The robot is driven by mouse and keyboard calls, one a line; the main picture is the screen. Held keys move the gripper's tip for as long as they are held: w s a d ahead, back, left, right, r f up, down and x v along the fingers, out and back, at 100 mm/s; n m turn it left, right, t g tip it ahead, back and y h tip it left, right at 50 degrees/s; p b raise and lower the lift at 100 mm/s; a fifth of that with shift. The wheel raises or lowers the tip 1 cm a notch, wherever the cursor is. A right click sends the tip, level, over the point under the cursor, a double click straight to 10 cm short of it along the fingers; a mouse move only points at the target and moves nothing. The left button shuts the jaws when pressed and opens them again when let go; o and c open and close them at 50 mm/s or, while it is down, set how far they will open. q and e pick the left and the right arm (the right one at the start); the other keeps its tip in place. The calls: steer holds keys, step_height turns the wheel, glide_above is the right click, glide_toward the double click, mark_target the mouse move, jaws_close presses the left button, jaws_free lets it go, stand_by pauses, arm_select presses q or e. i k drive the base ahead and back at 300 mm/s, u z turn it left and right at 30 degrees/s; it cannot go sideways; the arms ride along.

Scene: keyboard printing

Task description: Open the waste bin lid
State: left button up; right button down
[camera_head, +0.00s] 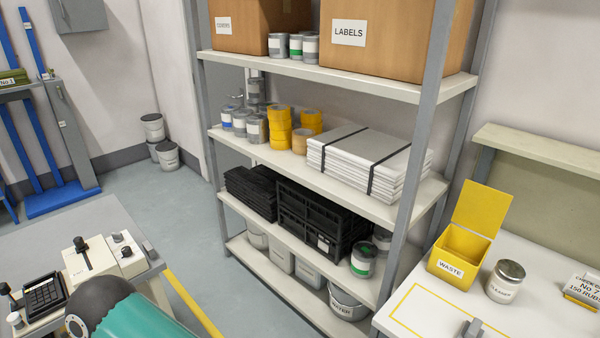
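The yellow waste bin (462,256) stands on the white-topped table at the right, with a "WASTE" label on its front. Its yellow lid (482,208) is raised and stands up at the back of the bin. The bin's opening is uncovered, and its yellow inner walls show. I cannot make out anything inside it. Neither of my grippers can be made out in this view.
A metal jar (506,281) stands close to the bin's right. A labelled box (583,288) lies farther right. A yellow-outlined area (428,311) in front of the bin is clear. A small grey part (472,328) shows at the bottom edge. Loaded shelving (420,150) stands left of the table.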

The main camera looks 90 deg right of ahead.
mark_target(480, 208)
steer(key=u, duration=0.3)
steer(key=i, duration=0.35)
steer(key=z, duration=3.5)
steer(key=k, duration=0.85)
steer(key=z, duration=0.2)
steer(key=i, duration=0.85)
steer(key=u, duration=0.1)
